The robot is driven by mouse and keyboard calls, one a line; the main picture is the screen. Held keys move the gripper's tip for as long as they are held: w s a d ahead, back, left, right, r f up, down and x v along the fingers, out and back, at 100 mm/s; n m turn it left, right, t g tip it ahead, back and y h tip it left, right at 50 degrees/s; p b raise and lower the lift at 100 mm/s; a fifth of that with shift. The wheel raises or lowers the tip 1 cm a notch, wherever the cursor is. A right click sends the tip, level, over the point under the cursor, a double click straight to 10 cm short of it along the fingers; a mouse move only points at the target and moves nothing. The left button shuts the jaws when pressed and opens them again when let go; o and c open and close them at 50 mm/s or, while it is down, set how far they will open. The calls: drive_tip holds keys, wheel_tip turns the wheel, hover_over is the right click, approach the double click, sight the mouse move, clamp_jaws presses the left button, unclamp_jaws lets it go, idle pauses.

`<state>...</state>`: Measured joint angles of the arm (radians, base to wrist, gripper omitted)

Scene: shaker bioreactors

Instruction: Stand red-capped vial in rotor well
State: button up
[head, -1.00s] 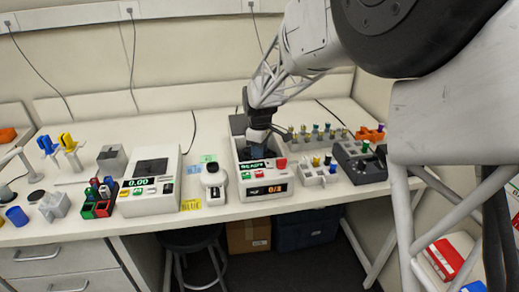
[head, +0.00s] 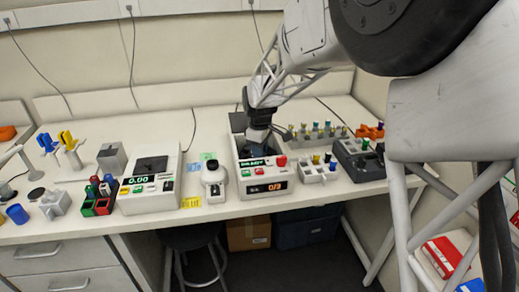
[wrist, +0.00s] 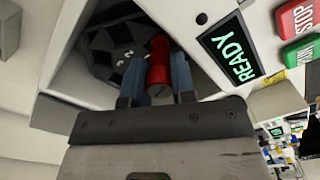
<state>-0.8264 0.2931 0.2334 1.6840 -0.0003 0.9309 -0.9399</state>
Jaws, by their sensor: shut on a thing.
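My gripper (wrist: 156,85) is shut on the red-capped vial (wrist: 159,60), with a blue finger on each side of its red cap. The vial's lower part is hidden, so I cannot tell whether it is inside a well. Beyond it in the wrist view is the dark rotor (wrist: 103,40), with pale number marks, inside the opening of a white machine. In the head view my gripper (head: 257,138) is down at the opening of this machine (head: 243,178), and the vial cannot be made out there.
The machine's front has a green READY display (wrist: 229,50), a red STOP button (wrist: 299,17) and a counter reading 0/3 (head: 265,187). A small white vial holder (head: 313,174) and a dark block (head: 356,162) stand to the right, a grey vial rack (head: 318,140) behind them. A balance (head: 150,185) stands left.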

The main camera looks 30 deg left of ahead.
drive_tip(key=shift+f, duration=0.45)
idle(0.3)
drive_tip(key=o, duration=0.8)
drive_tip(key=shift+c, duration=0.2)
drive_tip(key=shift+s, duration=0.1)
drive_tip(key=shift+c, duration=0.3)
drive_tip(key=shift+r, duration=0.6)
drive_tip(key=shift+c, duration=0.3)
drive_tip(key=shift+o, duration=0.9)
drive_tip(key=shift+r, duration=2.9)
drive_tip(key=shift+d, duration=0.1)
